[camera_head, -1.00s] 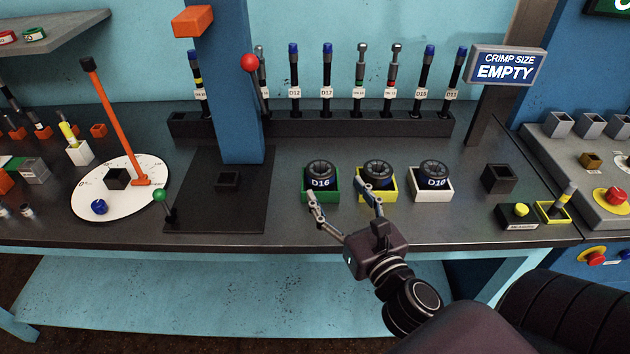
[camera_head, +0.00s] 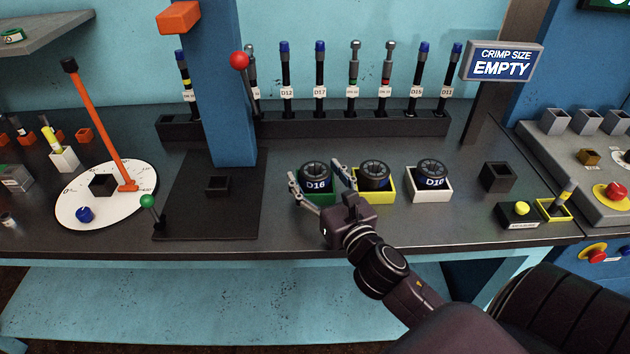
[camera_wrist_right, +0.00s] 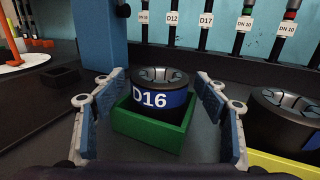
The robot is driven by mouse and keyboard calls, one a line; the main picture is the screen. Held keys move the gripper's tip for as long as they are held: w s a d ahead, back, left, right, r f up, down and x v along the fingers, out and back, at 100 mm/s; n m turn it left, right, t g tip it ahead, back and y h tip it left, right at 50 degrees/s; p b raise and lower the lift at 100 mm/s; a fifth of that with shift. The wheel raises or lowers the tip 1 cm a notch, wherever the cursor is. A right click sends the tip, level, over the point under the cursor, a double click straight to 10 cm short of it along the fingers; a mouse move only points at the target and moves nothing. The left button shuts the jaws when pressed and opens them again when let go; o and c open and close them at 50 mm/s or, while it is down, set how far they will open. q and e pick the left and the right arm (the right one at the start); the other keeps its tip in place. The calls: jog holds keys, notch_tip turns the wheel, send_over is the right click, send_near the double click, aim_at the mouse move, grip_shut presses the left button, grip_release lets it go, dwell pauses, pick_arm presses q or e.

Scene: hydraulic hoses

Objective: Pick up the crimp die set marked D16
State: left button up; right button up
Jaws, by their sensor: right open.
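The crimp die set marked D16 (camera_head: 316,175) is a black ring with a blue band, sitting in a green tray (camera_head: 301,198). My right gripper (camera_head: 316,177) is open, its two fingers on either side of the D16 die set without visible grip. In the right wrist view the D16 die set (camera_wrist_right: 158,96) stands upright in its green tray (camera_wrist_right: 150,132), between and slightly beyond the open fingers (camera_wrist_right: 160,110). My left gripper is not in view.
Another die set (camera_head: 374,174) in a yellow tray (camera_head: 377,197) stands close to the right finger. The D10 die set (camera_head: 431,173) sits in a white tray (camera_head: 430,197). A black rack (camera_head: 350,124) of labelled hoses runs behind. The blue post (camera_head: 225,100) stands to the left.

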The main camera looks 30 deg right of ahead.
jog(key=shift+w, duration=0.1)
jog(key=c, duration=1.8)
jog(key=shift+r, duration=0.15)
grip_shut()
jog(key=shift+r, duration=0.1)
